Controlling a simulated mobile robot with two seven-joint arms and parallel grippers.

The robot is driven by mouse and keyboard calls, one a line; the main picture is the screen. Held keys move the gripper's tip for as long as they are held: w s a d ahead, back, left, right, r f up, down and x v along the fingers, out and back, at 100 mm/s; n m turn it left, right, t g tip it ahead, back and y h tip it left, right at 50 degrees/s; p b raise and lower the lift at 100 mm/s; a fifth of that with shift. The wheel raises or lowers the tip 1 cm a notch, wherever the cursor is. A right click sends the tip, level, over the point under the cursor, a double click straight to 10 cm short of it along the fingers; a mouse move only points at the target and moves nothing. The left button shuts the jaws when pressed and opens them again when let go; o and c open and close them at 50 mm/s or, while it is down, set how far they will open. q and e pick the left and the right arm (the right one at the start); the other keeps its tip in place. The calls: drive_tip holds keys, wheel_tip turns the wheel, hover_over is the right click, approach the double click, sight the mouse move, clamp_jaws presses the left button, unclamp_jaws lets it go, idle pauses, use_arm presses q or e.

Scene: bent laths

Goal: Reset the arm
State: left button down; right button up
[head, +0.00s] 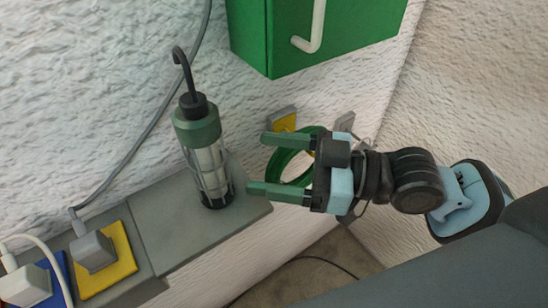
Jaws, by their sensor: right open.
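My right gripper (258,164) is open, its two green fingers pointing left and empty between them. My right arm (420,182) comes in from the right, with light blue and black links. A green and black caged work lamp (203,150) with a black hook on top stands on a grey ledge, a little left of the fingertips and apart from them. A green ring (289,168) shows partly behind the gripper; how it is held up is hidden. My left gripper is not in view.
A green box (310,35) is on the white rough wall above, with a pale hook on its front. The grey ledge (165,222) carries a yellow socket plate (119,262) with a grey plug, and a blue one (55,275) at the lower left. A grey cable (150,125) runs up the wall.

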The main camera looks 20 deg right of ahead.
drive_tip(key=shift+f, duration=0.1)
drive_tip(key=s+d+f+m+h, duration=0.2)
drive_tip(key=s+f+m+h, duration=0.15)
drive_tip(key=f, duration=0.75)
drive_tip(key=s+d+f+m+h, duration=0.2)
drive_tip(key=f+h, duration=0.3)
drive_tip(key=f, duration=0.6)
drive_tip(key=s+d+f+m+g+h, duration=0.2)
drive_tip(key=s+d+f+g, duration=0.15)
drive_tip(key=s, duration=0.35)
drive_tip(key=s+d+f+m+g+h, duration=0.2)
drive_tip(key=s+d+f+h, duration=0.1)
drive_tip(key=s+f, duration=0.3)
drive_tip(key=s+d+f+m+g+h, duration=0.1)
drive_tip(key=s+d+f+g+h, duration=0.2)
drive_tip(key=s, duration=0.6)
use_arm(q)
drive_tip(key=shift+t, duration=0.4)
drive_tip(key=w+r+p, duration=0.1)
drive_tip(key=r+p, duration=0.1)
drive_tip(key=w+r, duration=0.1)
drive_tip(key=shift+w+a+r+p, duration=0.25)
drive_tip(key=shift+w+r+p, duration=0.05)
drive_tip(key=shift+p, duration=0.1)
use_arm(e)
drive_tip(key=w+a+f+t+y, duration=0.2)
drive_tip(key=w+f+t, duration=0.4)
drive_tip(key=w+t, duration=0.3)
drive_tip(key=shift+a, duration=0.3)
